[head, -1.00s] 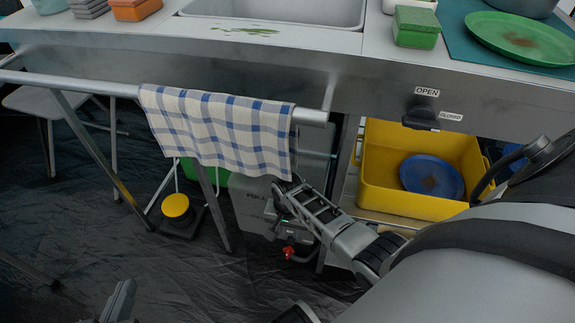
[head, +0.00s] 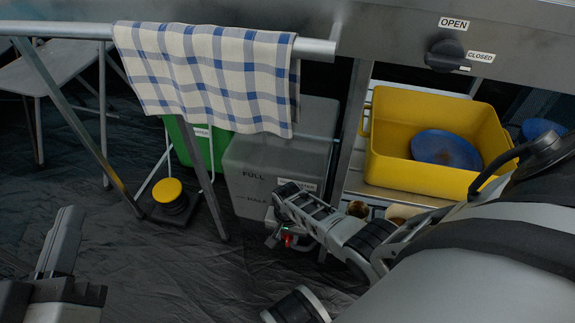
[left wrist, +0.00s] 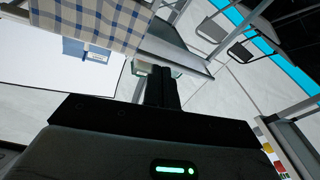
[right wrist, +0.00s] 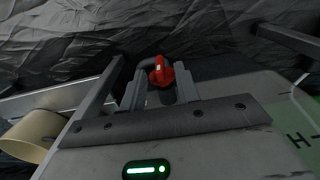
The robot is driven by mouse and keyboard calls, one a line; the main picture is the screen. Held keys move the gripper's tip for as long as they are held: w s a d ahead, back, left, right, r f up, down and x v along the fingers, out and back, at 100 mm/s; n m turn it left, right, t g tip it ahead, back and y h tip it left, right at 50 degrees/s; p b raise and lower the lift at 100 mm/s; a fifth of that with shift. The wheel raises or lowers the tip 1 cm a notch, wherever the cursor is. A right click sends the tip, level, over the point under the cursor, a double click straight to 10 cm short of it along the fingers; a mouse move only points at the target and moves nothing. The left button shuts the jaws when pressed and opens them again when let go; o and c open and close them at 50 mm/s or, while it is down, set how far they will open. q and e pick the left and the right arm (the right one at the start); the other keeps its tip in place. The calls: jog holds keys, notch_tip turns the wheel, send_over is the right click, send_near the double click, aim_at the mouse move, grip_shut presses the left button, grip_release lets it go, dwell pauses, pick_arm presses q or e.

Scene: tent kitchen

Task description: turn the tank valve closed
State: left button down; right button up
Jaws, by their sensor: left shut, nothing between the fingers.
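A grey tank (head: 290,150) marked FULL stands under the counter. A red valve handle (head: 288,239) shows low at its front, partly hidden by my right arm. In the right wrist view the red valve handle (right wrist: 161,73) sits between the spread fingertips of my right gripper (right wrist: 161,76); contact cannot be told. In the head view my right gripper (head: 274,236) is mostly hidden by its arm. My left gripper (head: 66,236) is shut and empty, low at the left, away from the tank. Its closed fingers (left wrist: 162,80) show in the left wrist view.
A checked towel (head: 210,75) hangs on a rail above the tank. A black knob (head: 445,55) with OPEN and CLOSED labels is on the counter front. A yellow crate (head: 420,180) holding a blue plate (head: 446,149) is at the right. A yellow-topped object (head: 167,190) stands on the floor.

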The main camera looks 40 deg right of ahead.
grip_shut()
jog(key=shift+s+r, duration=0.1)
jog(key=shift+r, duration=0.05)
jog(key=shift+s+d+t+y+p, duration=0.3)
jog(key=shift+t+y+p, duration=0.4)
jog(key=shift+t+p, duration=0.15)
jog(key=shift+f+t+y, duration=0.2)
jog(key=shift+t+y, duration=0.05)
jog(key=shift+y, duration=0.05)
pick_arm(q)
jog(key=f, duration=0.1)
jog(key=s+f+n+g, duration=0.2)
jog(key=shift+d+y, duration=0.3)
